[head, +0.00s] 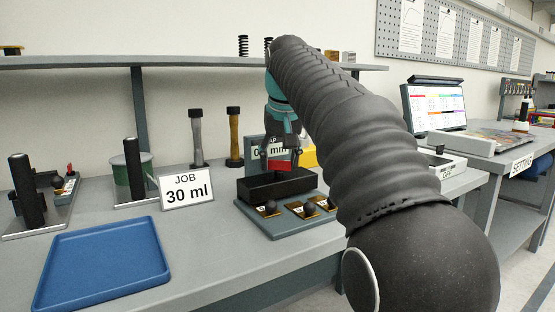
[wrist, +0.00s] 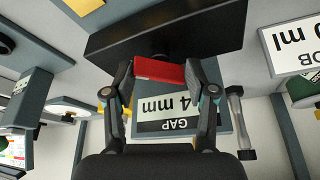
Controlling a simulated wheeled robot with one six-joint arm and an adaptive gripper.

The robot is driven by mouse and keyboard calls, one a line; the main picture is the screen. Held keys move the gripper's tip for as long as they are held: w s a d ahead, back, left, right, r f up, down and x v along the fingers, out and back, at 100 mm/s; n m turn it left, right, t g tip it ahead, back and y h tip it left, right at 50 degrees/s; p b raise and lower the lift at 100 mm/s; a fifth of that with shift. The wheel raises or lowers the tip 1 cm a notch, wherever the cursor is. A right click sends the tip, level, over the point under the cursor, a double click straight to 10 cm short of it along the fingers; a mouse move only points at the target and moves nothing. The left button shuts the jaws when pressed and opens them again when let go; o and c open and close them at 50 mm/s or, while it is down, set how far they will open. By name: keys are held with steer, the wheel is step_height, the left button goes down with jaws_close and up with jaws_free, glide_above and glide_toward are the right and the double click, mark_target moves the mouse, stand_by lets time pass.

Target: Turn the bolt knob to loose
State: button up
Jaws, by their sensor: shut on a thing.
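In the wrist view my gripper (wrist: 160,72) is shut on a red bar (wrist: 159,69), with one fingertip at each end. The red bar (head: 279,164) shows only as a small strip in the head view. Several round black knobs with small label plates line the front of the fixture, including a left one (head: 270,207) and a middle one (head: 309,209). Their labels are too small to read, so I cannot tell which is the bolt knob.
A gap display (wrist: 178,112) stands behind the box, partly hidden by my gripper. A JOB 30 ml sign (head: 187,188), a blue tray (head: 105,262) and two dumbbell-shaped posts (head: 234,137) are to the left. A shelf (head: 190,62) runs above.

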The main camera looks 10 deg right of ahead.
steer(key=o, duration=1.2)
steer(key=v, duration=1.2)
steer(key=shift+w, duration=0.1)
